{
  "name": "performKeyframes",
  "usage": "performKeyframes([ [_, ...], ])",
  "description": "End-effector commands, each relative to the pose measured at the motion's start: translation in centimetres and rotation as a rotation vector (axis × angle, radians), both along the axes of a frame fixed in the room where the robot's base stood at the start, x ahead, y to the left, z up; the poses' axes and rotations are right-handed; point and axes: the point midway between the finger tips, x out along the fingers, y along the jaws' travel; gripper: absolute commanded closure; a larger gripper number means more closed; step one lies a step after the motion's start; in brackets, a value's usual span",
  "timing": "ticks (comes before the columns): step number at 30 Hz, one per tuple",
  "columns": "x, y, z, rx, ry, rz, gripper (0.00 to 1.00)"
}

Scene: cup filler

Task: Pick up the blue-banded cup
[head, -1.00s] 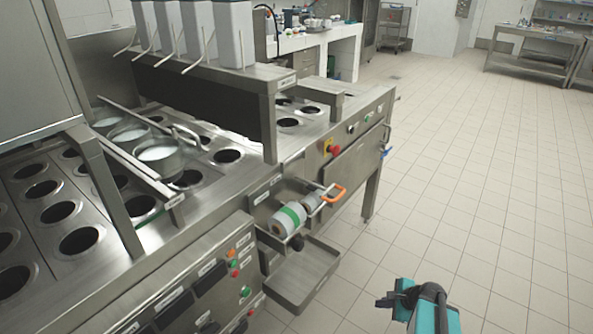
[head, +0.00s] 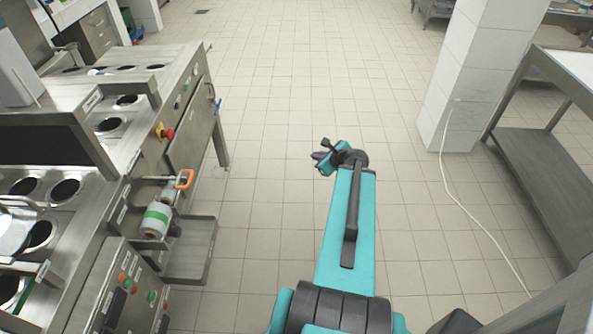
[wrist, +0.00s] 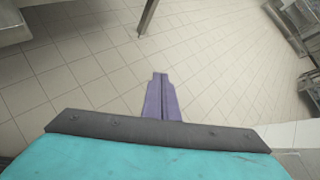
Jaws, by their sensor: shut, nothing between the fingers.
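I make out no cup with a clear blue band in either view. A small white and bluish thing (head: 97,71) lies at the far end of the machine top in the head view, too small to tell what it is. My gripper (head: 320,157) is out over the open floor, to the right of the steel machine (head: 118,150) and apart from it. In the wrist view my gripper (wrist: 160,75) has its purple fingers together, with nothing between them and only floor tiles beyond.
A white roll with a green band (head: 156,217) sits in a holder on the machine's side, above a steel tray (head: 195,262). A white pillar (head: 470,75) and a steel table (head: 545,165) stand at the right. A pale cable (head: 470,215) runs along the floor. The tiled floor between is clear.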

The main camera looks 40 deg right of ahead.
Motion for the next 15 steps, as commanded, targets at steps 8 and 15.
performKeyframes([
  [8,-4.1,-7.2,10.6,0.083,-0.141,-0.256,1.00],
  [15,-8.4,-12.4,18.4,0.152,-0.272,-0.451,1.00],
])
